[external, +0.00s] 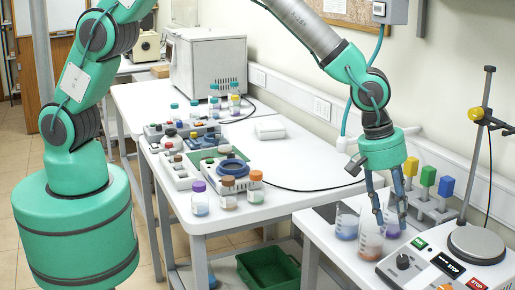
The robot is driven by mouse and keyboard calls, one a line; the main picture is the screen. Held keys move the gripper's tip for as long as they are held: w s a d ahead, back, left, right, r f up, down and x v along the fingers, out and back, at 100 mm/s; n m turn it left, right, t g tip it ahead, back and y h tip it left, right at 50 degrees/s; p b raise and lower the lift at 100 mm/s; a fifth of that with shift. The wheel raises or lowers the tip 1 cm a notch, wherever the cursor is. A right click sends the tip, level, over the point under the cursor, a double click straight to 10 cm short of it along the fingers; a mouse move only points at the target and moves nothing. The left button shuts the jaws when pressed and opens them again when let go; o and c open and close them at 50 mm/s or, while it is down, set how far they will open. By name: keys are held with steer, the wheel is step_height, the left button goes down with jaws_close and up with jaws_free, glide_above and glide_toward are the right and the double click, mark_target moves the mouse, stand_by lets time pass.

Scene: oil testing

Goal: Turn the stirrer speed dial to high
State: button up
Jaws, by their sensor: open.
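A black dial (403,262) sits on the left part of the white control panel (425,275) at the lower right, beside a green button (419,243) and a dark display (448,265). I take it for the stirrer speed dial; its setting is too small to read. My gripper (390,222) points down above and behind the dial, apart from it. Its two fingers are open.
A beaker with blue contents (346,222) stands left of my gripper. Yellow, green and blue blocks (428,176) stand on holders behind it. A stand with a round plate (476,243) and upright rod is at the right. Red stop buttons (476,285) lie near the panel's front.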

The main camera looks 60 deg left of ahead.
mark_target(401, 258)
steer(key=x, duration=1.1)
steer(key=shift+f, duration=0.3)
steer(key=shift+c, duration=0.5)
jaws_close()
